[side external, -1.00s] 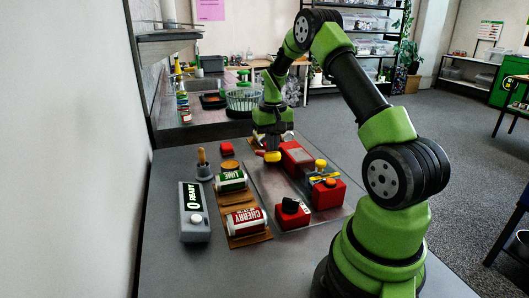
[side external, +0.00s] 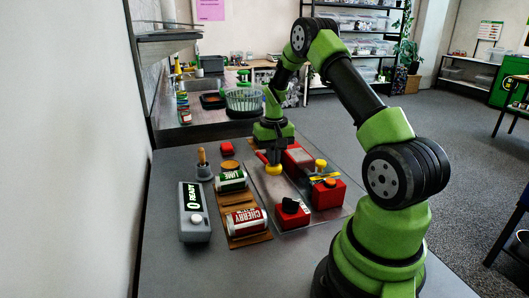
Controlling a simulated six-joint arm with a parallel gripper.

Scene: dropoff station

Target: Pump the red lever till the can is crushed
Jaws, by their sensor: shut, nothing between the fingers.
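The red lever (side external: 263,158) ends in a yellow knob (side external: 274,170) and sits at the left of a red block (side external: 297,155) with a greyish top, on the far part of a metal plate. My gripper (side external: 276,160) points down with shut, empty fingers right at the lever's knob end; I cannot tell whether they touch it. A green-labelled LIME can (side external: 231,181) and a red-labelled CHERRY can (side external: 246,221) lie on their sides on brown holders, both undented on the visible side. The area behind my gripper is hidden, so I cannot see a can in a crusher.
A grey box reading "0 READY" (side external: 194,222) stands at left, with a wooden-handled tool (side external: 203,165) behind it. Red boxes with a black knob (side external: 291,206) and yellow and orange controls (side external: 326,190) stand right of the cans. The table's front left is clear.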

